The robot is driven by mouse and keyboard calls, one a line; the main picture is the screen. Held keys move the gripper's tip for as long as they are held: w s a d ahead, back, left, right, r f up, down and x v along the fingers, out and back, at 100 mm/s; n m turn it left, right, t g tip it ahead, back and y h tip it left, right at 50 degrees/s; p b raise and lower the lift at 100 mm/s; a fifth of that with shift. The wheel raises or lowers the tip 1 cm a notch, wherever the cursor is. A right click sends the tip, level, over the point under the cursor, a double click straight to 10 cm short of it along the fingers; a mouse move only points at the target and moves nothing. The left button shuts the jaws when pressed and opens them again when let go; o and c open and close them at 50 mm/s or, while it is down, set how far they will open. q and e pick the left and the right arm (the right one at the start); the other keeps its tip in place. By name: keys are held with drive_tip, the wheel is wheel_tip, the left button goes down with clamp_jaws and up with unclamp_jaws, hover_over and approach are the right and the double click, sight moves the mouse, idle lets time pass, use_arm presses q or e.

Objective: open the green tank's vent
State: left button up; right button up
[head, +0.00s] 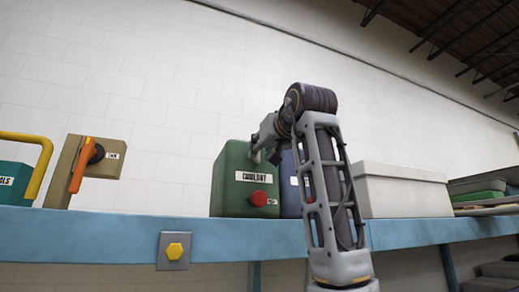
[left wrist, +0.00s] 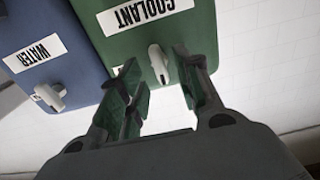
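The green tank (head: 232,185), labelled COOLANT, stands on the blue shelf with a red knob (head: 259,198) low on its front. In the left wrist view the green tank (left wrist: 125,45) shows upside down, with a small white vent lever (left wrist: 158,62) near its edge. My left gripper (head: 268,150) is at the tank's upper right in the head view. In the left wrist view the left gripper (left wrist: 162,78) is open, its fingers on either side of the white lever, with visible gaps. I cannot tell how deep the lever sits between them. My right gripper is not in view.
A blue tank (left wrist: 40,30) labelled WATER, with its own white lever (left wrist: 50,97), stands close beside the green tank. A grey box (head: 405,190) is to the right. A tan box with an orange handle (head: 80,168) and a yellow-handled teal toolbox (head: 12,185) are left on the shelf (head: 110,236).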

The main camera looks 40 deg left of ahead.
use_arm(q)
drive_tip(key=shift+x, duration=1.05)
clamp_jaws()
